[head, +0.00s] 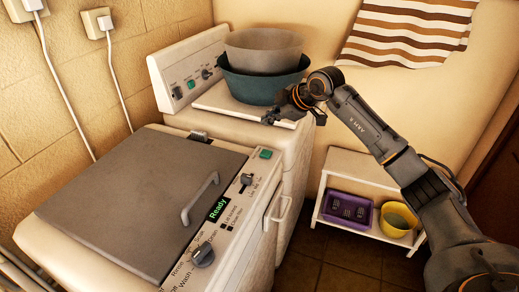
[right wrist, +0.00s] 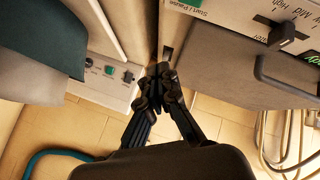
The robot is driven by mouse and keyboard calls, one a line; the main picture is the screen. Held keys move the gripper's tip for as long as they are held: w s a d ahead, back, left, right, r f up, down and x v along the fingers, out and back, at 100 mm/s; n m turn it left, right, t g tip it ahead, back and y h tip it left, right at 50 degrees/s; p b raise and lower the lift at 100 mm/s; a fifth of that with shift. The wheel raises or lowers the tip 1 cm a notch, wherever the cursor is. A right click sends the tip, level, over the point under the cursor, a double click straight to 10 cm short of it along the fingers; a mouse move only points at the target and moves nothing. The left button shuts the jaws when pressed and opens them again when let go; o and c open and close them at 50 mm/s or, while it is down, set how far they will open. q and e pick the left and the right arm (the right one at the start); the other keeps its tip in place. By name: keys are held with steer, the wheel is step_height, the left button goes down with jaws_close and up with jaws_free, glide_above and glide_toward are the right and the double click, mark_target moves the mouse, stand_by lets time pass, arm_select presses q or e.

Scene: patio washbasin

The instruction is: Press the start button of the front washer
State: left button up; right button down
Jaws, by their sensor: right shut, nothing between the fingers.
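The front washer (head: 120,195) is the near white machine with a grey lid and a lit "Ready" display. Its green start button (head: 265,154) sits at the far end of its sloped control strip. In the right wrist view the green button (right wrist: 196,3) is at the top edge, beside the "Start / Pause" label. My right gripper (head: 276,112) is shut and empty, above and beyond the button, in front of the rear machine's basins. In the wrist view its closed fingertips (right wrist: 163,72) are apart from the button. My left gripper is not in view.
A rear white machine (head: 178,75) has its own green button and knobs. A teal basin (head: 262,88) with a grey basin (head: 264,50) in it stands on top. A low white shelf (head: 348,167) holds a purple basket (head: 347,210) and a yellow bucket (head: 397,219).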

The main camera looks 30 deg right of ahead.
steer(key=b, duration=0.6)
glide_above(268, 154)
step_height(268, 154, down, 8)
steer(key=shift+r, duration=0.1)
steer(key=shift+f+b, duration=0.3)
steer(key=shift+f, duration=0.2)
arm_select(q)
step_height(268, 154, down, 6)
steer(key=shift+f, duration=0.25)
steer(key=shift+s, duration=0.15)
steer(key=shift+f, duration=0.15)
arm_select(e)
steer(key=shift+f, duration=0.4)
